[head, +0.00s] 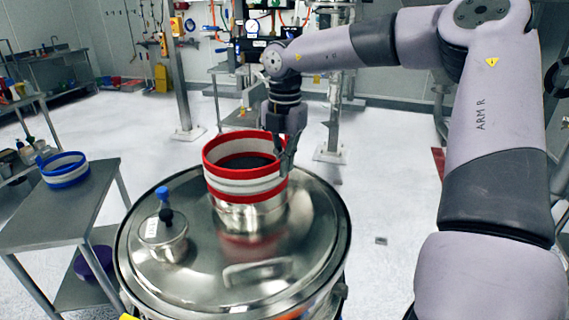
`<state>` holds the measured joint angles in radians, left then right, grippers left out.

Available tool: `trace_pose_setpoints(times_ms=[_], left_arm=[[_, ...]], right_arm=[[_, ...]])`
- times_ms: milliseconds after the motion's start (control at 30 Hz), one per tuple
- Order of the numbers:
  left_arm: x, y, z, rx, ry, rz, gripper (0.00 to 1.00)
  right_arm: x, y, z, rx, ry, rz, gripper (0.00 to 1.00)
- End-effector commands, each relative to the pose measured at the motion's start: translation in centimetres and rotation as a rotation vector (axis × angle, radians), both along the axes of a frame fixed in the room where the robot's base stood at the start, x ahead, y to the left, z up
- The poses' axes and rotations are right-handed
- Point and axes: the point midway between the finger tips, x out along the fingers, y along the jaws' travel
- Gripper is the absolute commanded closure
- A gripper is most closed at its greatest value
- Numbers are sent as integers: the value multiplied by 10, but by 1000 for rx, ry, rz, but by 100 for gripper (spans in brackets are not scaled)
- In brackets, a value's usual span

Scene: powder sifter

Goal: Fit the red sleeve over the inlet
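The red sleeve (243,186), a ring with red edges and a white band, sits upright at the top of the steel inlet (250,216) on the round lid. The inlet's lower wall shows below it. The sleeve's inside looks dark, and how far it reaches down around the inlet is hard to tell. My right gripper (283,158) points down at the sleeve's right rim, its fingers closed on the wall there. The fingertips are partly hidden. My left gripper is not in view.
The steel lid (300,245) carries a handle and a small capped port (163,238) with a blue knob. A blue-and-white ring (65,170) rests on a grey side table (60,215) at left. A purple item (93,262) sits on its lower shelf. Open floor lies behind.

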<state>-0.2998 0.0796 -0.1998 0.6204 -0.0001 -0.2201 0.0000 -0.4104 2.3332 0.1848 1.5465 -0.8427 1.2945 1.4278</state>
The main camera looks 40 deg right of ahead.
Motion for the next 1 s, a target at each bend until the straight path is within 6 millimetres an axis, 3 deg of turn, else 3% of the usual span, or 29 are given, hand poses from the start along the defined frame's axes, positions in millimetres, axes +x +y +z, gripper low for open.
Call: trace_pose_setpoints(times_ms=[1000], left_arm=[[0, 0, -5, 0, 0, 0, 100]], right_arm=[[4, 5, 5, 5, -21, 11, 100]])
